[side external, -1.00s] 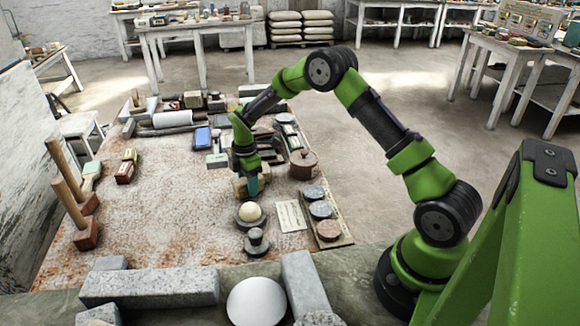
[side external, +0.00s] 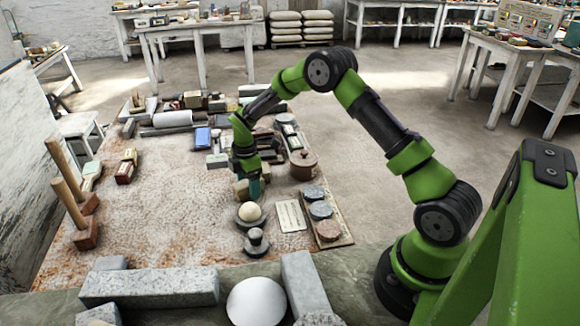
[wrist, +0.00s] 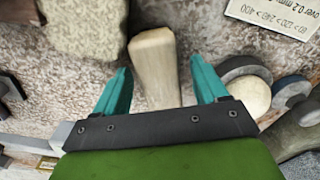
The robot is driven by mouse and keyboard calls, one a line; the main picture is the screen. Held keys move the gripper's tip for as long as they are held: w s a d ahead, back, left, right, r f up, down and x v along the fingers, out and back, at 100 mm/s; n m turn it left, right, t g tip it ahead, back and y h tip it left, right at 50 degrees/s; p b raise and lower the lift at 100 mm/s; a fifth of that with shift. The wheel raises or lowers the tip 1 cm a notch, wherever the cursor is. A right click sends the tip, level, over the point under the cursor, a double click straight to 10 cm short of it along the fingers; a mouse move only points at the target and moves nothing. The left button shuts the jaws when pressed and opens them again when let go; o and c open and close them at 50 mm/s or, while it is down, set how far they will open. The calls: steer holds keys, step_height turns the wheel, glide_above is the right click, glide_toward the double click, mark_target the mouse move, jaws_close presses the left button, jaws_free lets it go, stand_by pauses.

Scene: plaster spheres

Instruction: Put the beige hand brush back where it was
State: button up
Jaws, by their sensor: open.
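A pale beige wooden piece (wrist: 155,68), which looks like the beige hand brush, lies between the fingers of my gripper (wrist: 160,85) in the wrist view. A gap shows on each side of it, so my gripper is open around it. In the side external view my gripper (side external: 254,190) is low over the worktable, behind the plaster sphere. A beige end of the piece (side external: 240,189) shows just left of the fingers. The rest of it is hidden by the gripper there, and whether it rests on the table is hard to tell.
The plaster sphere (side external: 249,212) on its dark round base is close to the fingers, with a grey knobbed piece (side external: 256,240) in front. A printed card (side external: 291,216) and round discs (side external: 320,209) lie to the right. The table's left middle (side external: 165,205) is clear.

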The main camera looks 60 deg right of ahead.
step_height(320, 180, up, 18)
steer(key=s+a+m+t, duration=0.1)
steer(key=s+a+m, duration=0.2)
steer(key=s+a+r+m+t, duration=0.2)
steer(key=s+a+r+m, duration=0.25)
steer(key=s+r, duration=0.35)
steer(key=s+a+r+m+t+y, duration=0.1)
steer(key=s+a+m+t, duration=0.1)
steer(key=s+m, duration=0.3)
steer(key=s+a+r+m+t+y, duration=0.1)
steer(key=s+m, duration=0.4)
steer(key=s, duration=0.5)
steer(key=shift+s+a+t, duration=0.4)
steer(key=shift+a+t, duration=0.15)
steer(key=shift+t, duration=0.05)
